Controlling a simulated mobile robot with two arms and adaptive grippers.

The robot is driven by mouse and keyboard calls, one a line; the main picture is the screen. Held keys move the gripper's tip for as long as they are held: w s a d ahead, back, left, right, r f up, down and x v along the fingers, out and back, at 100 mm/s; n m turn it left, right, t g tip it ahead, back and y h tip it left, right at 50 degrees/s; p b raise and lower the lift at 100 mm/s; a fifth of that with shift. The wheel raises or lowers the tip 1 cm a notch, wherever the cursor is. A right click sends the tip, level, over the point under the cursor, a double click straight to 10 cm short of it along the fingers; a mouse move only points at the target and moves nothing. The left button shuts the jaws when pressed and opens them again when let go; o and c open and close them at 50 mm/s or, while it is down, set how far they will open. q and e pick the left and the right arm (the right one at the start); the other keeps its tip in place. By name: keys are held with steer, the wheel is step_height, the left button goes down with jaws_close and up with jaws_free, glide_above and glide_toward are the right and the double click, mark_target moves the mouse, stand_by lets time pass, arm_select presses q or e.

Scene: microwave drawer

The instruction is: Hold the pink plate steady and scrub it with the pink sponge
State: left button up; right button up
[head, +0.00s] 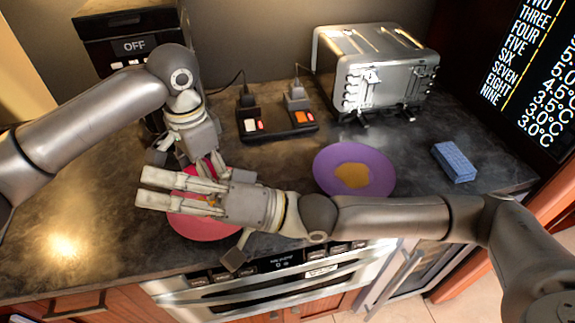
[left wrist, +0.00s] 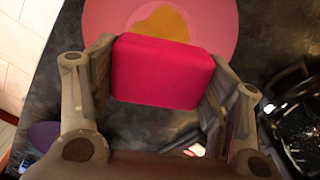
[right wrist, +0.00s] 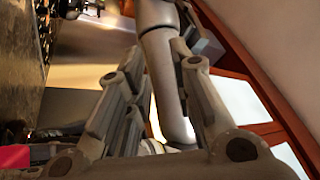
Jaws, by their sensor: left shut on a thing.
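The pink plate (head: 205,231) lies on the dark counter near its front edge, mostly hidden under my right gripper. An orange-yellow stain on the plate (left wrist: 165,22) shows in the left wrist view. My left gripper (left wrist: 160,75) is shut on the pink sponge (left wrist: 162,72), which is over the plate's far side. In the head view the left fingers are partly hidden. My right gripper (head: 150,190) reaches across above the plate, pointing left, its fingers apart with nothing held between them. I cannot tell whether it touches the plate. A pink patch shows at the right wrist view's lower left edge.
A purple plate (head: 380,181) with an orange-yellow stain lies to the right, and a blue sponge (head: 454,161) beyond it. A power strip (head: 277,132), a toaster (head: 376,70) and a black appliance reading OFF (head: 132,44) stand behind. The counter's left part is clear.

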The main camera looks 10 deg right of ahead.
steer(key=w+a+r+n+g+h, duration=0.1)
steer(key=a+r+n, duration=0.1)
steer(key=r, duration=0.7)
steer(key=w+a+r+n+g+h, duration=0.1)
steer(key=a+r+g, duration=0.1)
steer(key=r, duration=0.6)
steer(key=s+d+r+n+g+h, duration=0.2)
steer(key=s+d+n+h, duration=0.15)
steer(key=s+n, duration=0.2)
steer(key=s+d+r+n+g+h, duration=0.2)
steer(key=s+d+n+g+h, duration=0.15)
steer(key=s, duration=0.25)
steer(key=w+d+f+n+t+h, duration=0.1)
steer(key=w+d+f+n+t, duration=0.2)
steer(key=w+f, duration=0.35)
steer(key=w+d+f+n+t, duration=0.2)
steer(key=w+d+f+n, duration=0.15)
steer(key=w+f, duration=0.3)
steer(key=w+d+f+n+t+h, duration=0.1)
steer(key=w+d+f+n+h, duration=0.15)
steer(key=d+f+n, duration=0.45)
steer(key=w+d+f+n+h, duration=0.2)
steer(key=f+h, duration=0.1)
steer(key=f, duration=0.8)
steer(key=x, duration=1)
steer(key=shift+w+a+f, duration=0.2)
steer(key=shift+w+a, duration=0.1)
steer(key=shift+a, duration=0.05)
